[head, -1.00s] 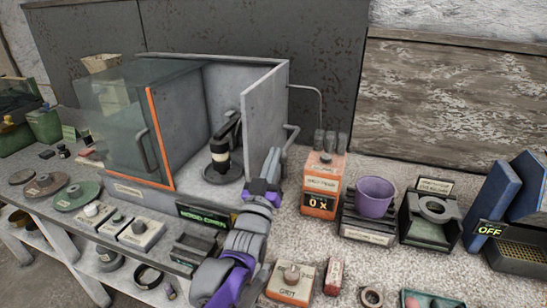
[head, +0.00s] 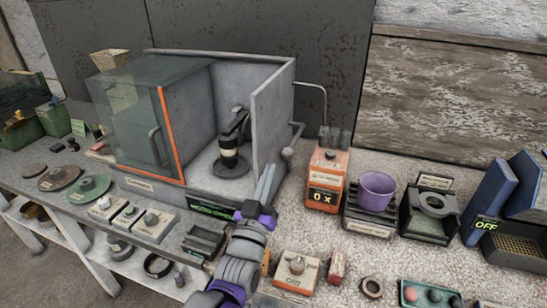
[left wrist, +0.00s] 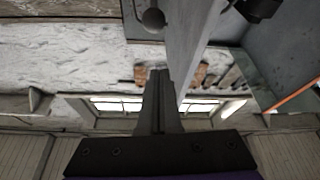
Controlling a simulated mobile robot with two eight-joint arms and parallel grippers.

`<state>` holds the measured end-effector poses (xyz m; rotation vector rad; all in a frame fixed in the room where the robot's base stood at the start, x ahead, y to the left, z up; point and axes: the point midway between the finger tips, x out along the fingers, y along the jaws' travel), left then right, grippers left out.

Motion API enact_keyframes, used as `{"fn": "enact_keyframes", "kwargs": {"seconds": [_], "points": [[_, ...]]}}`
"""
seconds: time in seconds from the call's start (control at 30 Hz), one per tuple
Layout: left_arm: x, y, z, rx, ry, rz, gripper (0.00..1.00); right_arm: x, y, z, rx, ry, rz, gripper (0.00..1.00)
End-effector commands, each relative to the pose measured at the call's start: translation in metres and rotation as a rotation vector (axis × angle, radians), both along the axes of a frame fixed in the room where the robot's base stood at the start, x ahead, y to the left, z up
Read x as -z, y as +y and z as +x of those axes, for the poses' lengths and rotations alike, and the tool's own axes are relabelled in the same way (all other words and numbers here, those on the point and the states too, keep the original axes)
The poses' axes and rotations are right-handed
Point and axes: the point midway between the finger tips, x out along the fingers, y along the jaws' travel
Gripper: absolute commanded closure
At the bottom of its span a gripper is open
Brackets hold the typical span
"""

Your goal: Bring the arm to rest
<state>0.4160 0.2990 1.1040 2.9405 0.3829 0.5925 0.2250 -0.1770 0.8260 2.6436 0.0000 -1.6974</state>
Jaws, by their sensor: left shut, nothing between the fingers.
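My left gripper (head: 270,172) is shut and empty in the head view. It points up and away in front of the open booth, by the lower edge of the booth's grey door panel (head: 272,110). In the left wrist view its two fingers (left wrist: 157,78) lie together with nothing between them, beside a grey panel edge. My left arm comes up from the bottom of the head view, over the front of the bench. My right gripper is not in view.
The booth (head: 215,90) holds a dark stand (head: 230,160). An orange box (head: 325,180), a purple cup (head: 377,190) and a black stand with a ring (head: 433,215) are to the right. Small boxes, including one with a knob (head: 297,272), lie near the arm. Discs (head: 88,190) lie left.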

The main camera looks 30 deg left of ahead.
Motion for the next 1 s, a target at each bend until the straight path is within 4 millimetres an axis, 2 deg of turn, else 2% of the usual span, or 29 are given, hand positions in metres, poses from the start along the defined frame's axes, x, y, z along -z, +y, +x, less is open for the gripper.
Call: {"fn": "enact_keyframes", "kwargs": {"seconds": [0.2, 0.77, 0.87, 1.0], "points": [[0.005, -0.003, -0.010, 0.000, -0.001, -0.001, 1.00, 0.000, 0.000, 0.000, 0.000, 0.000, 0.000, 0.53], [0.006, -0.004, -0.009, 0.003, 0.013, -0.003, 1.00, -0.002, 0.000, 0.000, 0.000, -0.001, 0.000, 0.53], [0.014, -0.013, -0.006, 0.025, 0.095, -0.014, 1.00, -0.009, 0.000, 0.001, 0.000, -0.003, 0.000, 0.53], [0.048, -0.040, -0.007, 0.091, 0.358, -0.042, 1.00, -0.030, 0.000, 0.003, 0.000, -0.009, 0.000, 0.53]]}}
